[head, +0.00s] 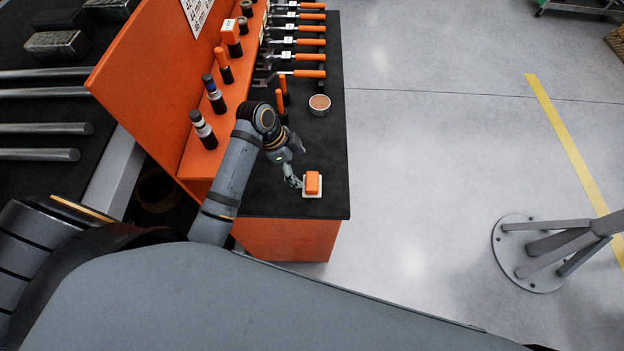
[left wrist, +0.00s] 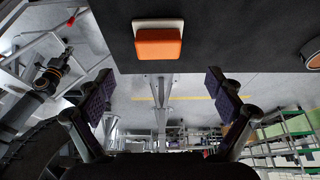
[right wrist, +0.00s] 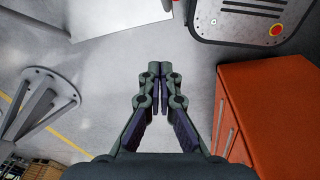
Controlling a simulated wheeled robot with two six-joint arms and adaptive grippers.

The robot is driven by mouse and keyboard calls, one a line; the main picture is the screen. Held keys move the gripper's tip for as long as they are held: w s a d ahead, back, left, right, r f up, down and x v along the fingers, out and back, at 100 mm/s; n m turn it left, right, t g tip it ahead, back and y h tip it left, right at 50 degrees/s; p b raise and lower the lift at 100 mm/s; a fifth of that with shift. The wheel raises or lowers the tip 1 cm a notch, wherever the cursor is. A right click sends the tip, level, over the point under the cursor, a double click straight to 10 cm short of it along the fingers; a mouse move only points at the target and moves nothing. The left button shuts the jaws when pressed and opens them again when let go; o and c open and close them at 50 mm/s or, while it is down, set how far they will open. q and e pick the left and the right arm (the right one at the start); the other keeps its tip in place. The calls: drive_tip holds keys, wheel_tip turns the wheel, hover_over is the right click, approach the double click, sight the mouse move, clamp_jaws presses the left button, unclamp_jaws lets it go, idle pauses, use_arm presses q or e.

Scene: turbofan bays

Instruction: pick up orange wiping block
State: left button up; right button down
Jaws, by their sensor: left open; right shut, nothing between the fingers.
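The orange wiping block (head: 313,183) lies on a white pad near the front right corner of the black bench top (head: 270,200). In the left wrist view the block (left wrist: 158,44) is ahead of the fingers, at the top centre, with its pale base behind it. My left gripper (head: 296,181) is just to the left of the block in the head view. It is open, and nothing shows between its fingers (left wrist: 165,95). Whether a finger touches the block I cannot tell. My right gripper (right wrist: 150,100) is shut and empty above the floor, away from the bench top.
A round tin with brown contents (head: 319,104) stands behind the block. Dark bottles and orange-handled tools (head: 300,57) line the orange rack (head: 150,70) at the left and back. Open floor (head: 420,150) lies right of the bench. A grey stand (head: 540,250) is at the far right.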

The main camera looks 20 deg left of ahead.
sight(312, 180)
use_arm(q)
drive_tip(key=x, duration=0.3)
drive_tip(key=shift+s+d+f, duration=0.1)
drive_tip(key=shift+d+f, duration=0.15)
drive_tip(key=shift+d, duration=0.05)
drive_tip(key=shift+w+f, duration=0.25)
drive_tip(key=shift+f, duration=0.1)
drive_tip(key=x, duration=0.4)
drive_tip(key=shift+s+d, duration=0.1)
drive_tip(key=shift+s, duration=0.1)
drive_tip(key=shift+w+d+f, duration=0.1)
drive_tip(key=shift+d+f, duration=0.05)
drive_tip(key=shift+f, duration=0.15)
use_arm(e)
drive_tip(key=shift+w+d, duration=0.1)
drive_tip(key=shift+d, duration=0.15)
use_arm(q)
drive_tip(key=c, duration=1.2)
drive_tip(key=shift+c, duration=0.2)
